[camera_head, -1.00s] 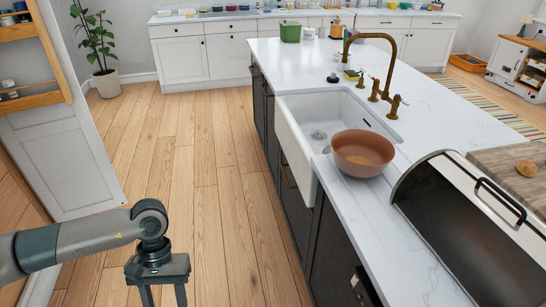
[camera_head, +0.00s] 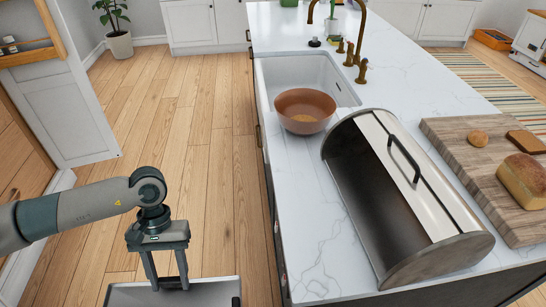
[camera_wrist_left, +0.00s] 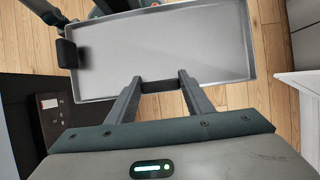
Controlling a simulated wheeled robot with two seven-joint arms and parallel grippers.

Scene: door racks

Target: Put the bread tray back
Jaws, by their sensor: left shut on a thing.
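The bread tray (camera_head: 205,293) is a shallow grey metal tray with a raised rim, low over the floor at the bottom of the head view and cut off by its edge. In the left wrist view the tray (camera_wrist_left: 165,45) spans the upper middle, and its visible inside looks empty. My left gripper (camera_head: 168,283) is shut on the tray's near rim; its fingers (camera_wrist_left: 159,84) meet a dark piece there. A steel bread box (camera_head: 375,200) with a black handle stands on the counter to the right. Its front side is dark, and its inside is not clear.
A cutting board (camera_head: 465,160) with a loaf (camera_head: 524,180) lies right of the bread box. A brown bowl (camera_head: 304,108) stands by the sink (camera_head: 335,80). The counter edge lies right of the tray. Wood floor (camera_head: 215,150) is clear ahead. In the wrist view a dark block (camera_wrist_left: 67,53) adjoins the tray's left rim.

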